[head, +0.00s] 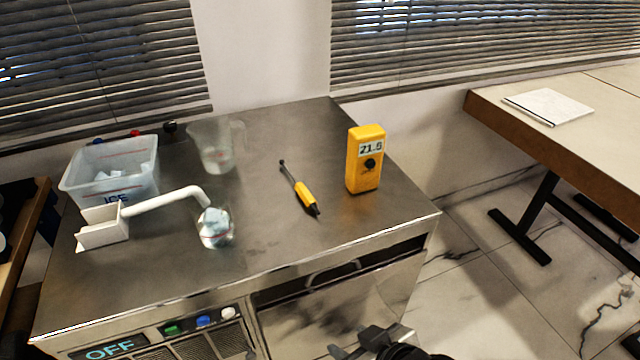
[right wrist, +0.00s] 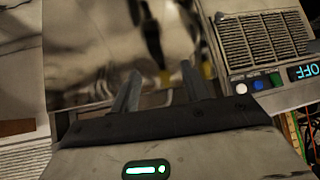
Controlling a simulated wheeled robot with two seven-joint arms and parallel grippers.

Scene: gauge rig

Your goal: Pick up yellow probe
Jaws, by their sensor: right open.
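The yellow probe (head: 305,195) lies on the steel counter (head: 270,245), right of its middle. It has a yellow handle, a dark tip toward the front and a thin dark shaft pointing to the back left. My right gripper (head: 355,345) is at the bottom edge of the head view, in front of the counter and below its top, apart from the probe. In the right wrist view its two fingers (right wrist: 160,90) stand apart with nothing between them. My left gripper is not in view.
A yellow meter (head: 365,160) reading about 21.5 stands right of the probe. To the left are a clear jug (head: 217,145), a small glass (head: 215,230), a white spout (head: 165,203) and an ice bin (head: 110,175). Counter around the probe is clear.

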